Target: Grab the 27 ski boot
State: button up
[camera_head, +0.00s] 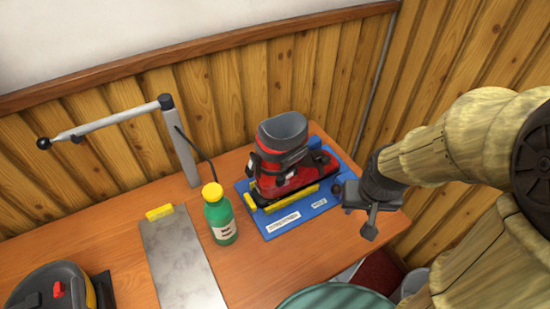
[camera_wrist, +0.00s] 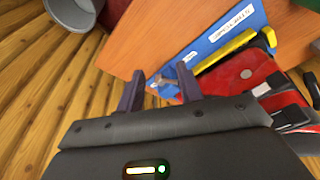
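A red and black ski boot (camera_head: 281,160) with a grey cuff stands upright on a blue mat (camera_head: 324,203) at the bench's back right corner. No size number is readable on it. My gripper (camera_head: 370,220) is just right of the boot, by the bench's right edge. In the wrist view the gripper (camera_wrist: 160,90) has its two fingers apart with nothing held between them. The red boot (camera_wrist: 240,82) lies to the right of the fingers there, and the blue mat (camera_wrist: 203,48) shows beyond them.
A green bottle (camera_head: 220,215) with a yellow cap stands left of the mat. A metal plate (camera_head: 182,262), a grey post with an arm (camera_head: 181,145) and a yellow-black device (camera_head: 50,288) are farther left. A wooden wall (camera_head: 225,95) closes the back. A grey bin (camera_wrist: 72,14) stands on the floor.

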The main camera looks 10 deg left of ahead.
jog(key=shift+w+a, duration=0.1)
jog(key=shift+w, duration=0.25)
jog(key=shift+o, duration=0.2)
jog(key=o, duration=0.4)
jog(key=shift+r, duration=0.1)
jog(key=o, duration=1)
jog(key=w+r+n, duration=0.1)
jog(key=w+a+r+n+p, duration=0.2)
jog(key=n, duration=0.1)
jog(key=shift+w+a+r, duration=0.1)
jog(key=shift+w+a, duration=0.15)
jog(key=shift+w, duration=0.05)
jog(key=shift+c, duration=0.2)
jog(key=w+a+r+n+g+p, duration=0.1)
jog(key=w+a+r+n+p, duration=0.3)
jog(key=n, duration=0.6)
jog(key=w+a+r+n+g+p, duration=0.1)
jog(key=w+a+r+n+p, duration=0.3)
jog(key=w+a+r+n, duration=0.4)
jog(key=w+r+n, duration=0.3)
jog(key=r, duration=0.1)
jog(key=shift+a+r+g+p, duration=0.2)
jog(key=shift+a+g+p, duration=0.1)
jog(key=shift+a+p, duration=0.1)
